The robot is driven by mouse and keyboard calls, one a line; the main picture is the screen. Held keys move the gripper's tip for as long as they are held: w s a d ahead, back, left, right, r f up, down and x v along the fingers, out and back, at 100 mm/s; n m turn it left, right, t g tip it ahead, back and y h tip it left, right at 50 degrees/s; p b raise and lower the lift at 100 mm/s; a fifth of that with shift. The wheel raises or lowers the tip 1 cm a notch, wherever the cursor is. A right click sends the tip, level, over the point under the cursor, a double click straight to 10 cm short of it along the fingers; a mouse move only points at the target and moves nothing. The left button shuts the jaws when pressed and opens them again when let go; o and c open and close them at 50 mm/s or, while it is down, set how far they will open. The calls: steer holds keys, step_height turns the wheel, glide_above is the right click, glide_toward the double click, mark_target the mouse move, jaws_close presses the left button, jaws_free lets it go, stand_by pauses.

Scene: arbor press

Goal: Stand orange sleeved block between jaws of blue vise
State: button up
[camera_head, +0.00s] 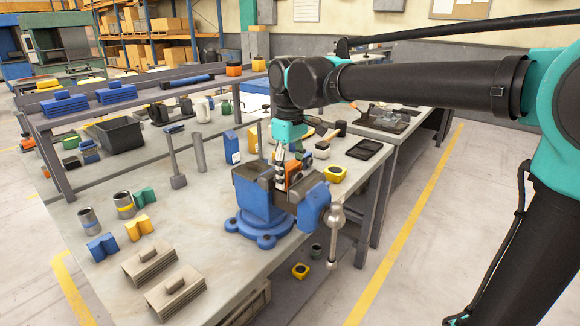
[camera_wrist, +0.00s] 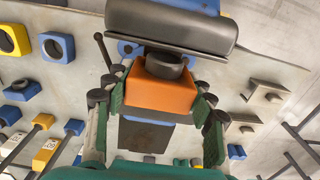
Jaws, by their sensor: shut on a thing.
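The orange sleeved block (camera_head: 293,175) is in my gripper (camera_head: 288,164), just above or within the jaw gap of the blue vise (camera_head: 259,205). In the wrist view the block (camera_wrist: 158,96) sits between my two green-padded fingers, with a dark round piece on its near end. A dark vise jaw (camera_wrist: 170,32) lies above it in that picture, and a dark face shows below it. My fingers and the jaws partly hide the block in the head view, so I cannot tell whether it rests on anything.
The vise is bolted at the workbench (camera_head: 215,275) edge, its handle (camera_head: 333,235) hanging at the right. A yellow square piece (camera_head: 335,174) stands right of the vise, and a blue box (camera_head: 232,146) behind it. V-blocks (camera_head: 102,247) and grey slotted blocks (camera_head: 150,262) lie at front left.

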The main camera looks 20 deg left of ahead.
mark_target(290, 165)
steer(key=shift+f, duration=0.3)
steer(key=shift+f, duration=0.3)
stand_by(0.6)
steer(key=o, duration=1.6)
step_height(290, 165, up, 12)
